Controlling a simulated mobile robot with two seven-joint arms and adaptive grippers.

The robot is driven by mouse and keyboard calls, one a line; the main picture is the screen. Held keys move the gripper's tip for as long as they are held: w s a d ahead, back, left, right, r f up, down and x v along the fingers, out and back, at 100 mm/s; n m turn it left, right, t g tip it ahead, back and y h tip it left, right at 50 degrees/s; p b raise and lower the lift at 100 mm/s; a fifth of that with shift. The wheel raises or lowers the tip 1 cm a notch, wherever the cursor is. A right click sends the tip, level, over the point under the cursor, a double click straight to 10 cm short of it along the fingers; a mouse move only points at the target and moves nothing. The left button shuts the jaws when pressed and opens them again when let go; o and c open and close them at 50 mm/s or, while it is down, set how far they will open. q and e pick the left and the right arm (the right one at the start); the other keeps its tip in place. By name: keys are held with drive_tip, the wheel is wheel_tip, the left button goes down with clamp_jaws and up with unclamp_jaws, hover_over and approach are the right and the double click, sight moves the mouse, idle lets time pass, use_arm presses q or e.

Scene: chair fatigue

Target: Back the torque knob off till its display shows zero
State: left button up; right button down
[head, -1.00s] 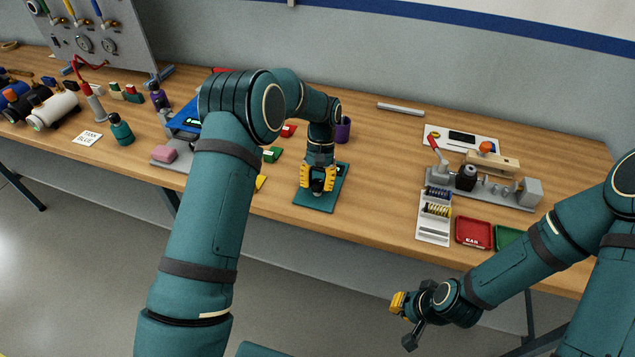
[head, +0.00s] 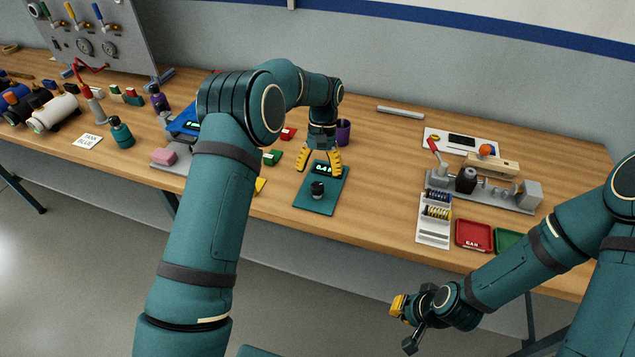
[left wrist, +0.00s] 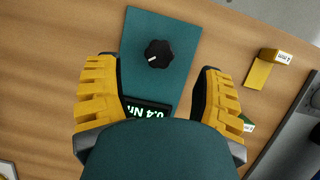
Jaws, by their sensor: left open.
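The black torque knob (head: 318,188) stands on a teal panel (head: 313,204) lying on the bench near its front edge. In the left wrist view the knob (left wrist: 158,54) is a lobed black dial with a white pointer mark. Its display (left wrist: 146,108), beside the knob on the same panel, shows green digits that read about 0.4 Nm; its right end is covered by my gripper body. My left gripper (head: 319,165) is open and empty above the panel, fingers apart and clear of the knob. My right gripper (head: 404,322) hangs in front of the bench, its jaws unclear.
A purple cup (head: 343,131) stands just behind the panel. Green and red blocks (head: 271,157) lie left of it. A grey fixture (head: 485,190), a white spring tray (head: 434,222) and a red tray (head: 473,234) are to the right. Bare wood lies between the panel and spring tray.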

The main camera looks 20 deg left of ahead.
use_arm(q)
drive_tip(key=v, duration=0.6)
drive_tip(key=shift+r, duration=0.35)
drive_tip(key=shift+f, duration=0.1)
